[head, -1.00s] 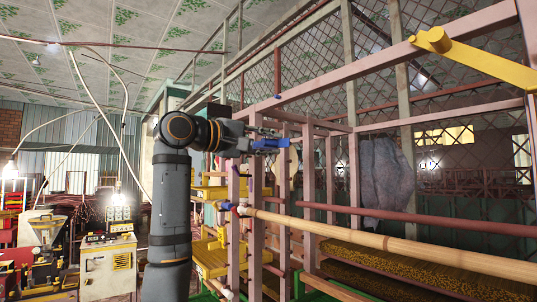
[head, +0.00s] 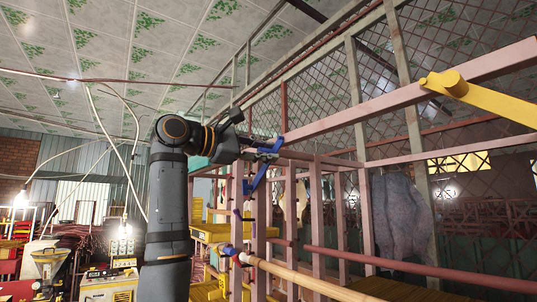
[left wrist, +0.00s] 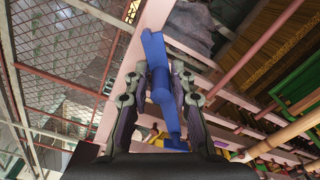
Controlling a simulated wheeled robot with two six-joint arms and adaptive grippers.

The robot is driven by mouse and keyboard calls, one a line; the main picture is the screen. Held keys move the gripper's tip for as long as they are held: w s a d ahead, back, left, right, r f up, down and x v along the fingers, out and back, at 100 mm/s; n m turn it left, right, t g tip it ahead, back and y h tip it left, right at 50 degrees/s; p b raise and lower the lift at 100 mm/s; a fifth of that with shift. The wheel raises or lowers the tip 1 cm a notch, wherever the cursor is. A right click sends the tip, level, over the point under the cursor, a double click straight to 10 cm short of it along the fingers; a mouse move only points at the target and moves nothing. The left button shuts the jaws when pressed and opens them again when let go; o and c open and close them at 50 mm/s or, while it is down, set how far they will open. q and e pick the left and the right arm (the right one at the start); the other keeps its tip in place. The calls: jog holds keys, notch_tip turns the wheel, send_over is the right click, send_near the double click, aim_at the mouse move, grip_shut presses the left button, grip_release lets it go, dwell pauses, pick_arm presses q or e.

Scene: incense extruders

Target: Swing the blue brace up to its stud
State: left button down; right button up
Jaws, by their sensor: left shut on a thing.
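The blue brace (head: 259,178) is a bent bar at the left end of the pink rack in the head view. It slants down from my left gripper (head: 265,153). In the left wrist view the brace (left wrist: 155,52) runs between the two fingers of my left gripper (left wrist: 159,88), which is shut on it. A small blue piece (head: 278,145) shows at the left end of the upper pink rail, close to the fingertips. I cannot tell whether it is the stud or the brace's end, nor whether they touch. My right gripper is not in view.
A yellow brace (head: 490,100) extends from the upper pink rail (head: 400,104) at the right. A wooden pole (head: 300,278) and a reddish bar (head: 400,264) cross the rack below. A grey cloth (head: 402,215) hangs behind. Pink posts (head: 315,215) stand close by my left gripper.

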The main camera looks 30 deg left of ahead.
pick_arm(q)
jog(key=shift+a+r, duration=0.2)
jog(key=shift+r, duration=0.15)
jog(key=c, duration=1.3)
grip_release()
jog(key=shift+a, duration=0.1)
jog(key=shift+o, duration=0.2)
jog(key=shift+s, duration=0.1)
jog(key=shift+f, duration=0.1)
